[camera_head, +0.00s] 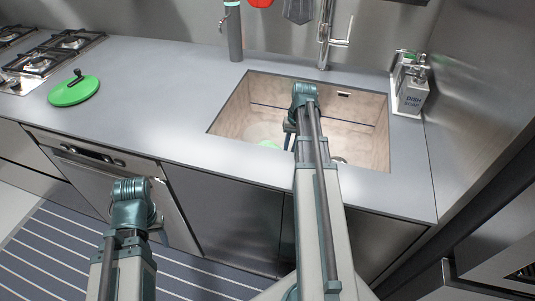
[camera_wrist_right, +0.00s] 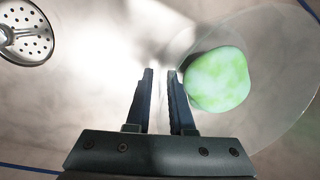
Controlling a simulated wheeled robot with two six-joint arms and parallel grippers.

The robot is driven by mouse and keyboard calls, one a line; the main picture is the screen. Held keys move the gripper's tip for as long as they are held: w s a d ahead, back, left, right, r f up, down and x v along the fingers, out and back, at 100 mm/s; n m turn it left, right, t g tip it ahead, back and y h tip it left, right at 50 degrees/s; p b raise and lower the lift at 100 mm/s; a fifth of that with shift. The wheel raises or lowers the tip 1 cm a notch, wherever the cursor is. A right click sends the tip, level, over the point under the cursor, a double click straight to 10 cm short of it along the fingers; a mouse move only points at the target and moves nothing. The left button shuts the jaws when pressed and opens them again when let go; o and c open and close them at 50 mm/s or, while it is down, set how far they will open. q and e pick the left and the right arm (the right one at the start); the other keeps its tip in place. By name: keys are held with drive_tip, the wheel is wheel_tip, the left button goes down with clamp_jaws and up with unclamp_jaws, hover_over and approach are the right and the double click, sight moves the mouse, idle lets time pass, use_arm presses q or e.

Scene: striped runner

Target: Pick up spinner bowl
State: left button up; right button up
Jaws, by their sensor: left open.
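The spinner bowl is a clear, see-through bowl (camera_wrist_right: 285,45) in the sink, with a green and white lump (camera_wrist_right: 217,80) showing in it. In the head view the bowl (camera_head: 258,131) is faint at the sink's left side. My right gripper (camera_wrist_right: 161,72) reaches down into the sink, with a narrow gap between its fingers. The fingertips are at the bowl's left edge in the wrist view; I cannot tell whether the rim lies between them. My left gripper (camera_head: 158,232) is open, in front of the counter and away from the bowl.
The sink (camera_head: 365,125) has upright walls around the bowl, and a round drain (camera_wrist_right: 24,33) shows beside it. A green lid (camera_head: 75,92) with a dark handle lies on the counter by the hob. A faucet (camera_head: 325,40) and soap dispensers (camera_head: 411,88) stand behind and right.

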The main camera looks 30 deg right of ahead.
clamp_jaws()
idle(1.3)
